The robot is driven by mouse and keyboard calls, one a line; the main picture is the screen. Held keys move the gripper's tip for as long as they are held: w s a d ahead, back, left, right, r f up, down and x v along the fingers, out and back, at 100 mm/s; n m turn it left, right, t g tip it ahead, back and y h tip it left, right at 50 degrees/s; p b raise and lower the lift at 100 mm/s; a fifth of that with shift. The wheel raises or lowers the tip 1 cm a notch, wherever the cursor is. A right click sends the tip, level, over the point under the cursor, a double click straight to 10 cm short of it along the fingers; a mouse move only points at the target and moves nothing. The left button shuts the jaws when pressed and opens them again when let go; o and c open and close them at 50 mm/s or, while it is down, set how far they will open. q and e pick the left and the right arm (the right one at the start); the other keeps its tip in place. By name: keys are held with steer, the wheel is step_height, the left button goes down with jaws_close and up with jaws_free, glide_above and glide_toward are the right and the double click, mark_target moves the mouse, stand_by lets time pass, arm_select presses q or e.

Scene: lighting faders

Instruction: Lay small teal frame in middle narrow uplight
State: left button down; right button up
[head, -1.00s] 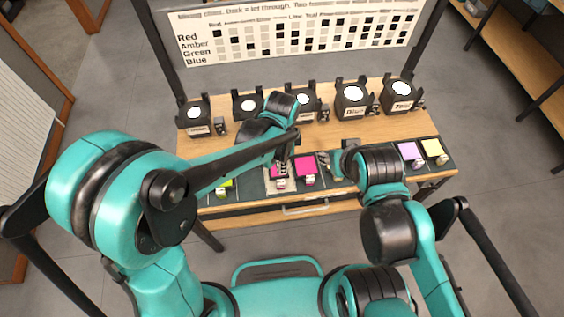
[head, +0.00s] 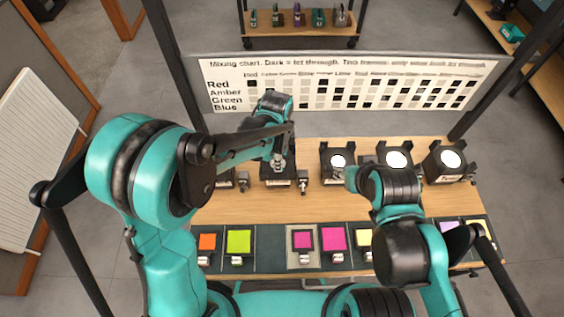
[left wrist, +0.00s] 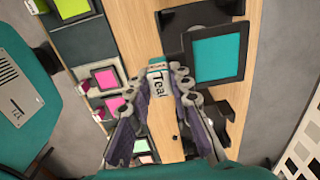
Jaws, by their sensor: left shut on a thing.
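The teal frame (left wrist: 218,60) is a dark-bordered square with a teal window, seen in the left wrist view. My left gripper (left wrist: 160,82) is shut on its tab, which reads "Teal". In the head view, my left gripper (head: 278,163) is over the second uplight from the left (head: 277,182). The arm and gripper mostly hide the frame there. I cannot tell whether it rests on the uplight or hangs just above. The middle uplight (head: 325,176) is to the right, with its white disc showing. My right gripper (head: 350,178) is near it, mostly hidden by its arm.
Two more lit uplights (head: 397,160) (head: 447,160) stand to the right; another, partly hidden, is at the left. A front tray holds orange (head: 207,242), green (head: 239,242), pink and yellow frames. A mixing chart (head: 335,85) stands behind. Bare wood lies between tray and uplights.

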arm_select(q)
steer(key=shift+s+f+b, duration=0.15)
steer(key=shift+f+b, duration=0.25)
steer(key=shift+f, duration=0.1)
step_height(320, 180, down, 3)
steer(key=shift+f+b, duration=0.2)
steer(key=shift+b, duration=1)
steer(key=shift+f+b, duration=0.6)
steer(key=shift+f+b, duration=1.2)
steer(key=shift+f, duration=0.1)
steer(key=c, duration=1.3)
jaws_free()
steer(key=shift+r, duration=0.15)
